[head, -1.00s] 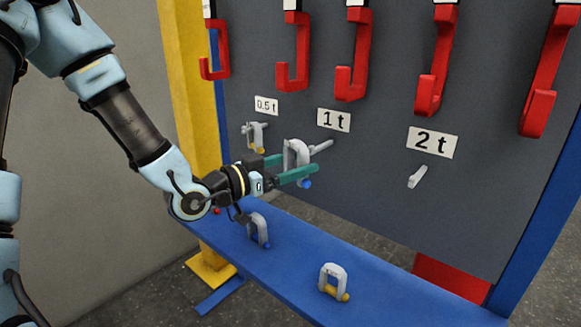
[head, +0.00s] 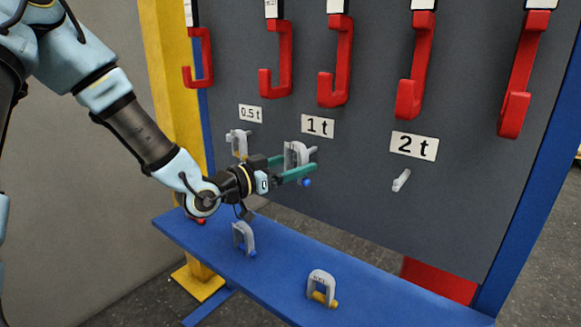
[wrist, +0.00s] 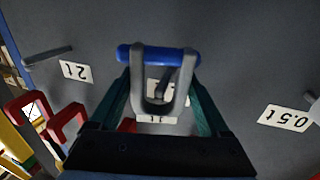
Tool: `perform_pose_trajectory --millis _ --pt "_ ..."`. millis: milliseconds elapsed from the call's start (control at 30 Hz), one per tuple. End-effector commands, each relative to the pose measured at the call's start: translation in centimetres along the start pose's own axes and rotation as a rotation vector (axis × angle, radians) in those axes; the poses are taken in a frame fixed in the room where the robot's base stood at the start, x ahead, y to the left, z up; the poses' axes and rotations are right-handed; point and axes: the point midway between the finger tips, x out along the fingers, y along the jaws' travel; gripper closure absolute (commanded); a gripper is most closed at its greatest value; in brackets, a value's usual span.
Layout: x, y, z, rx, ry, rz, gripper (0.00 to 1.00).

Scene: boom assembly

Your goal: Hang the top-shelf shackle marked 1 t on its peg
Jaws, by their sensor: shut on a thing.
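My gripper (head: 300,170) is shut on a grey shackle (head: 291,153) with a blue pin, in front of the dark board. In the wrist view the shackle (wrist: 139,80) sits between the green fingers, its blue pin (wrist: 158,55) across the top of the picture. The 1 t peg (head: 314,150) shows just right of the shackle in the head view, under the 1 t label (head: 318,125). In the wrist view the peg (wrist: 162,87) shows inside the shackle's opening. I cannot tell whether the shackle is around it or only in line with it. Its marking is not readable.
A shackle with a yellow pin (head: 239,144) is at the 0.5 t peg, close behind my gripper. The 2 t peg (head: 401,180) is bare. Two shackles (head: 243,236) (head: 321,284) stand on the blue shelf (head: 400,308). Red hooks (head: 335,75) line the board above.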

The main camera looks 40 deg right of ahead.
Motion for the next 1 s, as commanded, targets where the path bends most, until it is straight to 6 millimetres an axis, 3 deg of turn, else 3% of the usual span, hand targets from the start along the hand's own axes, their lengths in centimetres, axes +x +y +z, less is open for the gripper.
perform_pose_trajectory --millis 400,1000 --pt "2.3 -0.6 0.1 0.001 0.003 0.001 1.0" --pt "3.5 -0.9 1.8 0.0 0.002 0.0 1.0"
